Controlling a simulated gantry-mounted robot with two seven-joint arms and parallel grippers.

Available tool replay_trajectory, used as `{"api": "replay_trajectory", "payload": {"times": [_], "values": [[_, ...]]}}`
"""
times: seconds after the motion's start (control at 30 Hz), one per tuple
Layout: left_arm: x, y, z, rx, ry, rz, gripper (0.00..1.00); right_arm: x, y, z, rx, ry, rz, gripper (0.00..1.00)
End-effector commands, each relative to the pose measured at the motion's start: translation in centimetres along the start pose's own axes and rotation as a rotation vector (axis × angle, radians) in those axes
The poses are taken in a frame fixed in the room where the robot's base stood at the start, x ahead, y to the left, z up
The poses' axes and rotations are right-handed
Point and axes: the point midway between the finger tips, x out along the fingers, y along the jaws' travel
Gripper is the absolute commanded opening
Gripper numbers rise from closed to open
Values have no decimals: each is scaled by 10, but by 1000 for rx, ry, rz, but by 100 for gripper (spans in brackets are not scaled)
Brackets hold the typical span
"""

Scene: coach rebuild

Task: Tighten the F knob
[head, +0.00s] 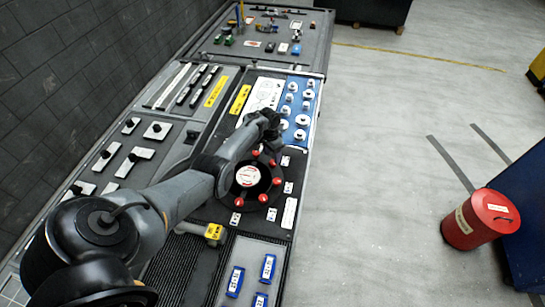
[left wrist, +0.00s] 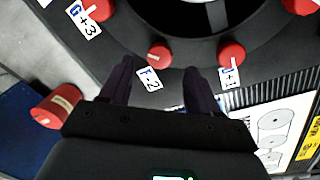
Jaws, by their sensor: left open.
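The F knob (left wrist: 158,56) is a small red knob on the dark ring in the left wrist view. Its white tag (left wrist: 149,78) reads F and -2. My left gripper (left wrist: 160,68) is open, with one dark finger on each side of the tag and the tips just short of the knob. I see no contact with the knob. In the head view my left gripper (head: 268,123) is over the far side of the round fixture (head: 247,177) with red knobs; I cannot tell there which knob is F. My right gripper is not in view.
A second red knob (left wrist: 231,55), tagged +1, sits close to the right finger. The G knob (left wrist: 100,9), tagged +3, is at upper left. A blue panel (head: 297,107) with round pieces lies beyond the fixture. A red drum (head: 470,221) stands on the open floor.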

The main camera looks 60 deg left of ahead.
Motion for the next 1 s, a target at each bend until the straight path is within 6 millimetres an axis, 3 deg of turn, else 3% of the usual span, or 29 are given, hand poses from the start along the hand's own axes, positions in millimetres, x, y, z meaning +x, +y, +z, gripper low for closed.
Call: {"api": "replay_trajectory", "payload": {"times": [0.03, 0.2, 0.4, 1.0], "values": [[-14, 0, 0, -1, 2, -2, 62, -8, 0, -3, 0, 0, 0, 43], [-40, 0, 0, -1, 1, -1, 62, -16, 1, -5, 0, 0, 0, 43], [-58, 0, 0, -1, 0, 0, 62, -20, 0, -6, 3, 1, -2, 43], [-63, 0, 1, 0, -2, -4, 62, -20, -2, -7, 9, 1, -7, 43]]}}
